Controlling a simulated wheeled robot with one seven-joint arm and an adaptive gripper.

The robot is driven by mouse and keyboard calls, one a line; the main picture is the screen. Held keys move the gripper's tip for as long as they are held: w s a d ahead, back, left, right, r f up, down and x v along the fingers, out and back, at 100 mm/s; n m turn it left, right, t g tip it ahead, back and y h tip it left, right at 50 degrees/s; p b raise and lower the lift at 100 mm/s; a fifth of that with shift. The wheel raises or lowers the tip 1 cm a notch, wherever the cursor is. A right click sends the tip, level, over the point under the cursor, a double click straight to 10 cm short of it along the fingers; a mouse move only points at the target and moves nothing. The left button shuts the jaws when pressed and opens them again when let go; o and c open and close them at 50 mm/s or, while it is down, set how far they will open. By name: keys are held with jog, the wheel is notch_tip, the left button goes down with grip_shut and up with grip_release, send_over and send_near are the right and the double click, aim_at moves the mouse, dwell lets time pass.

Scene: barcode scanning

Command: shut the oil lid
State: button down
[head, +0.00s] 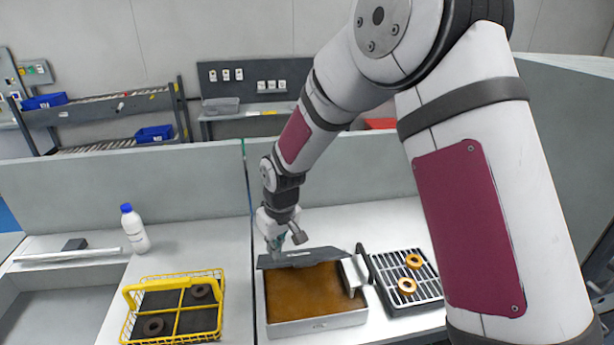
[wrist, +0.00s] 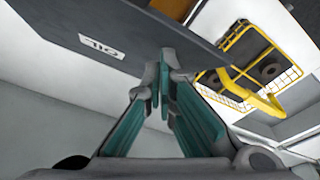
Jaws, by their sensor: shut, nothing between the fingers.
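The oil box (head: 318,322) is a light metal tray of brown oil (head: 305,288) on the white worktop. Its dark grey lid (head: 300,258) stands raised along the box's far edge, leaving the oil uncovered. In the wrist view the lid (wrist: 130,52) fills the upper left, with a white "OIL" label (wrist: 101,45). My gripper (head: 283,243) is just behind the lid in the head view. In the wrist view my gripper (wrist: 163,68) is shut and empty, its tips close to the lid's lower edge; I cannot tell whether they touch it.
A yellow wire basket (head: 172,305) with dark rings stands left of the box. A black rack (head: 408,280) with orange-brown rings is to the right. A white bottle (head: 134,232) with a blue cap stands farther left. A grey partition (head: 110,190) runs behind.

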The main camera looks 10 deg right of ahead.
aim_at(278, 264)
jog(key=shift+s+f, duration=0.7)
jog(key=shift+f, duration=0.35)
jog(key=shift+s+f, duration=0.7)
jog(key=shift+f, duration=0.35)
jog(key=shift+r, duration=0.1)
jog(key=shift+w+a+v, duration=0.15)
jog(key=shift+w+v, duration=0.1)
jog(key=shift+v, duration=1.2)
jog(key=shift+w+a+v, duration=0.15)
jog(key=shift+w+v, duration=0.1)
jog(key=shift+v, duration=1.2)
jog(key=shift+w+a+v, duration=0.15)
jog(key=shift+w+v, duration=0.1)
jog(key=shift+v, duration=1.2)
jog(key=shift+r, duration=0.2)
